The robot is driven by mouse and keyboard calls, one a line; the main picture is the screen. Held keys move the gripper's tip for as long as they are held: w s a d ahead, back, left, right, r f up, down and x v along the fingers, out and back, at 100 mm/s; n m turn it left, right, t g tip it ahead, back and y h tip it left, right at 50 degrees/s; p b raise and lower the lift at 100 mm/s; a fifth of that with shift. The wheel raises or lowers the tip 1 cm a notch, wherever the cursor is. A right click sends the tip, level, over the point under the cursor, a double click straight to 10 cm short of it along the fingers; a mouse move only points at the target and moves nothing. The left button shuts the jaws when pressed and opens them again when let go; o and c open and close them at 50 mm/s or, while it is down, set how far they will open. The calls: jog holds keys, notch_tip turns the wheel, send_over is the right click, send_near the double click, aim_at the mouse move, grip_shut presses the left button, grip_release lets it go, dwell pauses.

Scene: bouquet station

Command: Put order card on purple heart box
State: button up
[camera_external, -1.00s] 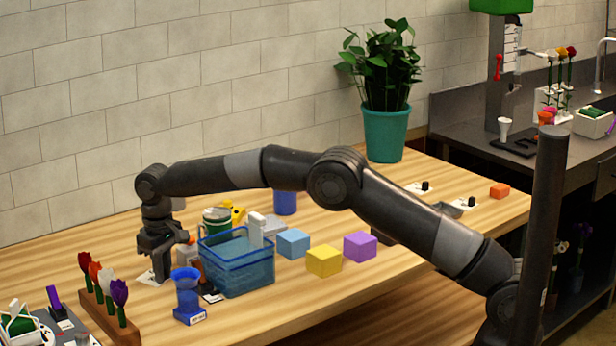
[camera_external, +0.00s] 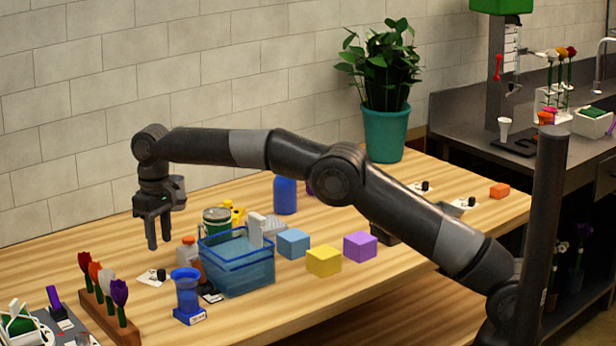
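A white card with a black knob (camera_external: 150,278) lies flat on the table at the left, behind the row of flowers. It looks like an order card. My gripper (camera_external: 159,247) is above it, pointing down. Its two fingers are apart, with nothing seen between them. A small purple thing (camera_external: 310,188) shows below my arm, right of the blue cylinder; most of it is hidden, and I cannot tell if it is the heart box. More white cards with black knobs lie at the right, one near the plant (camera_external: 417,187) and one farther right (camera_external: 466,203).
A blue basket (camera_external: 236,272), blue vase (camera_external: 187,295) and orange-brown bottle (camera_external: 188,257) stand near the card. A green can (camera_external: 216,221) and blue cylinder (camera_external: 285,195) are behind. Blue (camera_external: 293,243), yellow (camera_external: 323,261) and purple (camera_external: 360,246) cubes sit mid-table. A flower rack (camera_external: 107,318) is front left.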

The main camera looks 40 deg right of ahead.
jog(key=shift+r, duration=1.8)
